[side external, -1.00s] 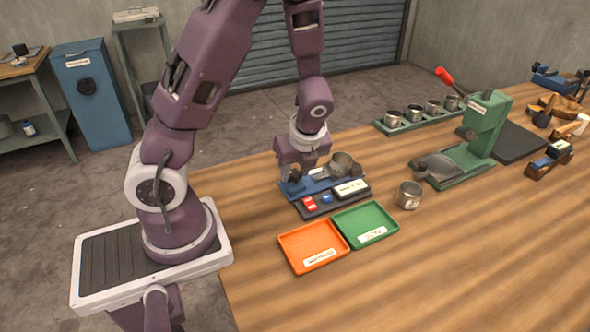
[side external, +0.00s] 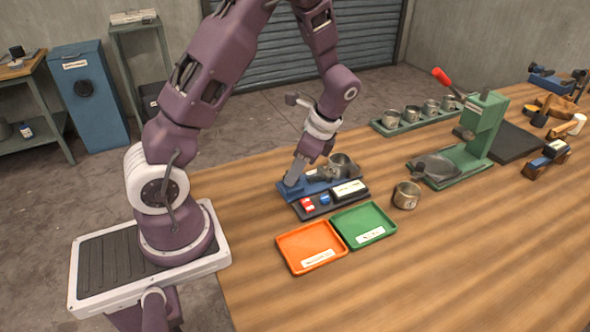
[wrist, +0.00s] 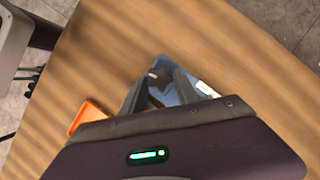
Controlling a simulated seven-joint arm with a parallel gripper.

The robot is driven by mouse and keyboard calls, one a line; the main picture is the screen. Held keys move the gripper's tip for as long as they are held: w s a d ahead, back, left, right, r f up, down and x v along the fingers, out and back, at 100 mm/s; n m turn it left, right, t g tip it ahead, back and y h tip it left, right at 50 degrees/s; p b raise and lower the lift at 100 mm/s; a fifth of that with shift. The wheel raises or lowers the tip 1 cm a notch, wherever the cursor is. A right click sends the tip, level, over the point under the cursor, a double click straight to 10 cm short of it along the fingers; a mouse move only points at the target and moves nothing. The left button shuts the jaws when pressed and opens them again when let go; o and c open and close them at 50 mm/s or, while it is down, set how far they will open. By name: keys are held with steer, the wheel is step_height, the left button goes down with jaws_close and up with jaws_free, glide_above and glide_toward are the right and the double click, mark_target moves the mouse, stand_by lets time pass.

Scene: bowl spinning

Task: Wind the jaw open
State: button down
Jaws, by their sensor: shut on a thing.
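A blue vise-like fixture (side external: 312,189) stands on the table in the side view, with a grey metal cup (side external: 340,164) at its right part. My gripper (side external: 293,181) is tilted down at the fixture's left end, shut on a small part there. The fingers mostly hide that part, so its shape is unclear. In the wrist view the blue fixture (wrist: 187,93) shows beyond and between my dark fingers (wrist: 160,87). The gap between the fixture's jaw faces cannot be made out.
A dark panel with red and blue buttons (side external: 307,204) lies in front of the fixture, then orange (side external: 311,246) and green (side external: 364,225) trays. A loose cup (side external: 406,195) stands to the right. Farther are a green press (side external: 484,130) and a cup rack (side external: 381,128). The front right table is clear.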

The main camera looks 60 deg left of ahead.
steer(key=n+h, duration=0.1)
steer(key=n, duration=0.4)
steer(key=n+g+h, duration=0.1)
steer(key=n, duration=0.1)
steer(key=shift+w+a+h, duration=0.15)
steer(key=shift+a+h, duration=0.15)
steer(key=n, duration=0.2)
steer(key=n+h, duration=0.1)
steer(key=n, duration=0.1)
steer(key=shift+a+n+h, duration=0.2)
steer(key=shift+n+h, duration=0.1)
steer(key=shift+n, duration=0.1)
steer(key=shift+a+n+t+h, duration=0.15)
steer(key=shift+n+h, duration=0.2)
steer(key=shift+n, duration=0.55)
steer(key=shift+n+t+h, duration=0.15)
steer(key=shift+n+h, duration=0.2)
steer(key=shift+n, duration=0.55)
steer(key=c, duration=0.9)
jaws_free()
steer(key=v, duration=0.7)
